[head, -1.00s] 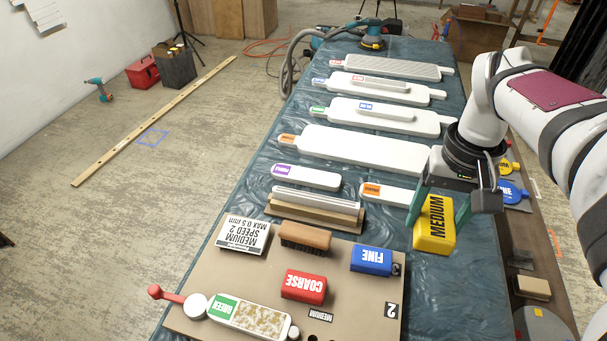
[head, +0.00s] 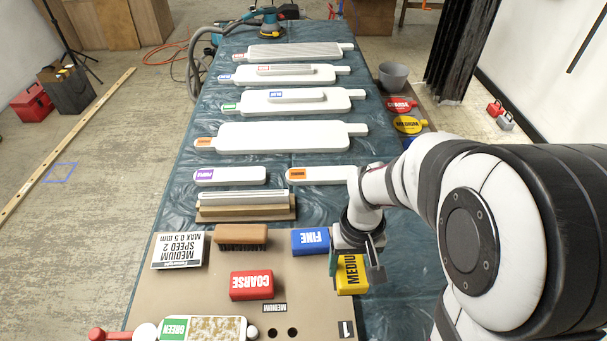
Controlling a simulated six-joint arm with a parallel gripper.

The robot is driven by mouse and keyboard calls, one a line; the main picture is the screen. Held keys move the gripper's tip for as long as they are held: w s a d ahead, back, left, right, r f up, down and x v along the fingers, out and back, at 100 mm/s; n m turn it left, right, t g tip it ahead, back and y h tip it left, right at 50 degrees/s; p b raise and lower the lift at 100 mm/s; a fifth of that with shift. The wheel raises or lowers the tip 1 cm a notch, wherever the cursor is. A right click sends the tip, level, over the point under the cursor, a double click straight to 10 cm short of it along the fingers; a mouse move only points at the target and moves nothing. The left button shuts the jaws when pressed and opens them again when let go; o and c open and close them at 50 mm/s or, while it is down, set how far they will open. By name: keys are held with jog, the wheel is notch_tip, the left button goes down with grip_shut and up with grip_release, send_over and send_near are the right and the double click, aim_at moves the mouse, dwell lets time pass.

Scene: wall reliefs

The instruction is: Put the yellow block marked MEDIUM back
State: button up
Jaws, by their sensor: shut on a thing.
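The yellow block marked MEDIUM (head: 352,276) is between the fingers of my gripper (head: 354,265), which is shut on it. The block shows over the right edge of the brown board (head: 200,285); I cannot tell its height above it. The gripper covers part of its lettering. The blue FINE block (head: 310,241) sits at the back right of the board, just left of my gripper.
A wooden brush (head: 240,235) and a white MEDIUM SPEED 2 card (head: 178,250) lie at the board's back. A green-labelled white piece (head: 205,328) lies in front. A black tag (head: 346,329) reads 1. White paddles (head: 280,135) fill the table beyond.

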send_over(310, 282)
notch_tip(310, 282, down, 5)
jog(key=shift+s+r, duration=0.1)
jog(key=shift+a+f, duration=0.1)
jog(key=shift+f, duration=1.8)
jog(key=o, duration=1.3)
jog(key=shift+f, duration=0.1)
notch_tip(310, 282, up, 13)
jog(key=s+d+r+m+y, duration=0.1)
jog(key=s+r+m, duration=0.1)
jog(key=s, duration=0.7)
jog(key=s+d+r+m, duration=0.2)
jog(key=s+r+m, duration=0.1)
jog(key=s, duration=0.6)
jog(key=shift+s+d+r+m+y, duration=0.25)
jog(key=shift+s+d+m+y, duration=0.05)
jog(key=shift+s+y, duration=0.1)
